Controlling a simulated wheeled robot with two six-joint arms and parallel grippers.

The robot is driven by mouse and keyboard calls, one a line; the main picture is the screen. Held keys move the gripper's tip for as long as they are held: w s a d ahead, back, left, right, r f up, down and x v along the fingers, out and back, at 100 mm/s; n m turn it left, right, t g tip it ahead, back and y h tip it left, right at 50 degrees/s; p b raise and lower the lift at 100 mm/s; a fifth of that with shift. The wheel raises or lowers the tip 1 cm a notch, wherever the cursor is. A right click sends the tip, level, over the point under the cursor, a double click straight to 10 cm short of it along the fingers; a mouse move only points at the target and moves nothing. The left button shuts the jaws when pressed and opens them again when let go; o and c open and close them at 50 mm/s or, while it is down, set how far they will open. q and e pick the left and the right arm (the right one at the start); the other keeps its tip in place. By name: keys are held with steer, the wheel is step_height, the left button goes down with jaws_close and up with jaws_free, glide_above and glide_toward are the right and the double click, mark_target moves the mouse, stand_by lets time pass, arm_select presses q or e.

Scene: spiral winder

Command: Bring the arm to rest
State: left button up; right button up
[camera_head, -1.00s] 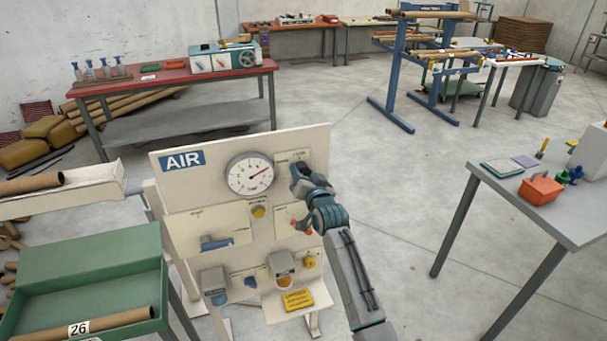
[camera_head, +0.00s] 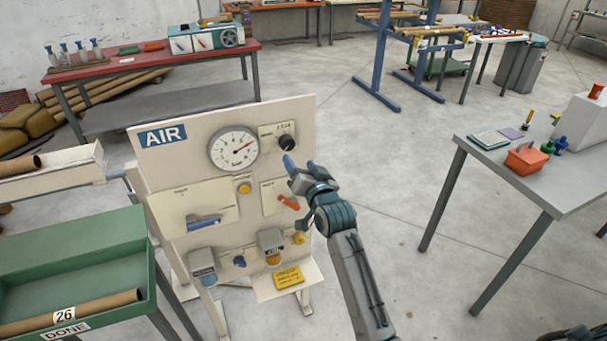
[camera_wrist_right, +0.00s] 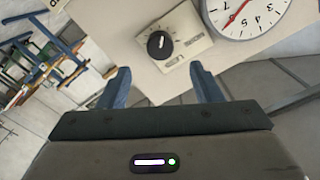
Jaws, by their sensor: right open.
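My right gripper (camera_head: 290,180) is open and empty in front of the right part of the AIR panel (camera_head: 195,200). In the right wrist view its two blue fingers (camera_wrist_right: 160,88) are spread apart. The black knob (camera_head: 287,142) on its pale plate lies beyond the fingertips, apart from them; it also shows in the right wrist view (camera_wrist_right: 159,45). My left gripper is in neither view.
The panel also carries a red-orange lever (camera_head: 289,202), a blue handle (camera_head: 204,222) and a yellow button (camera_head: 244,187). A grey table (camera_head: 560,190) with a red bin (camera_head: 526,159) stands at right. A green tray (camera_head: 75,240) stands at left. Open floor lies between panel and grey table.

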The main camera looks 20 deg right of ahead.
steer(key=shift+s, duration=0.8)
steer(key=shift+f, duration=0.1)
step_height(320, 180, down, 17)
steer(key=n+g+b, duration=0.1)
steer(key=g, duration=0.2)
steer(key=s+d+f+n+g, duration=0.1)
steer(key=s+f+g, duration=0.1)
steer(key=s+f, duration=0.65)
steer(key=s+d+f+g+b, duration=0.1)
steer(key=s+f+g, duration=0.15)
steer(key=f, duration=1.15)
steer(key=s+d+f+n+g, duration=0.1)
steer(key=s+d+f+g, duration=0.1)
steer(key=s+f, duration=0.7)
steer(key=s+d+f+n+g+h+b, duration=0.15)
steer(key=s+f+g, duration=0.25)
steer(key=s+f, duration=1.4)
steer(key=s+d+f+g, duration=0.1)
steer(key=s+f, duration=0.2)
steer(key=s, duration=0.7)
steer(key=s+d+f+n+g, duration=0.1)
steer(key=s+d+f+g, duration=0.1)
steer(key=s, duration=0.9)
steer(key=shift+s+f, duration=0.2)
steer(key=shift+f, duration=0.5)
steer(key=shift+n, duration=0.25)
